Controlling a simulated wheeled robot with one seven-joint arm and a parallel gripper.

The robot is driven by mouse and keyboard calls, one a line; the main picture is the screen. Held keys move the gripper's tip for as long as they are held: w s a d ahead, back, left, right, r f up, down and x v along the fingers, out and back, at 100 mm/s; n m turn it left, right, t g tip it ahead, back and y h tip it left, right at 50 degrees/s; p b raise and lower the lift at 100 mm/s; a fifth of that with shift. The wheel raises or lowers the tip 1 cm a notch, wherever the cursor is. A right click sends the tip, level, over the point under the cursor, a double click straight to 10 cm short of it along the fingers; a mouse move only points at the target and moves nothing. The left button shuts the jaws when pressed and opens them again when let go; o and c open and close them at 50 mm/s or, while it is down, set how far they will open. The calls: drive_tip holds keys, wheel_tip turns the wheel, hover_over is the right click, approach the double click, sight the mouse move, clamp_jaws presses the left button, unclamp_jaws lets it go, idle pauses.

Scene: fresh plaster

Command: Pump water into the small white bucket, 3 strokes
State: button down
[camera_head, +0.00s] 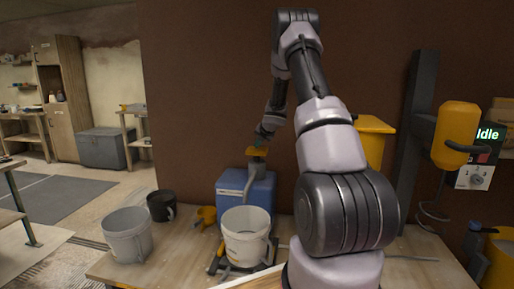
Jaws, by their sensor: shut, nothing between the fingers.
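A blue water container (232,192) stands on the wooden bench, with a yellow pump head (257,151) on top and a grey spout (247,183) hanging down in front. A white bucket (246,247) stands upright below the spout, in front of the container. What is inside it I cannot make out. My gripper (261,140) is shut and empty, directly above the pump head. Its fingertips are small and dark, and I cannot tell if they touch the head.
A larger pale bucket (128,244) and a black bucket (161,206) stand left on the bench (186,257). A yellow scoop-like item (206,215) lies beside the container. A yellow bin (373,142) is partly behind my arm. A post-mounted machine (456,132) at right has a display reading "Idle".

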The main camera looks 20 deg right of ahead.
sight(258, 150)
drive_tip(key=shift+f, duration=1.5)
idle(0.8)
drive_tip(key=shift+r, duration=2.8)
drive_tip(key=shift+r, duration=2.5)
drive_tip(key=shift+r, duration=1.9)
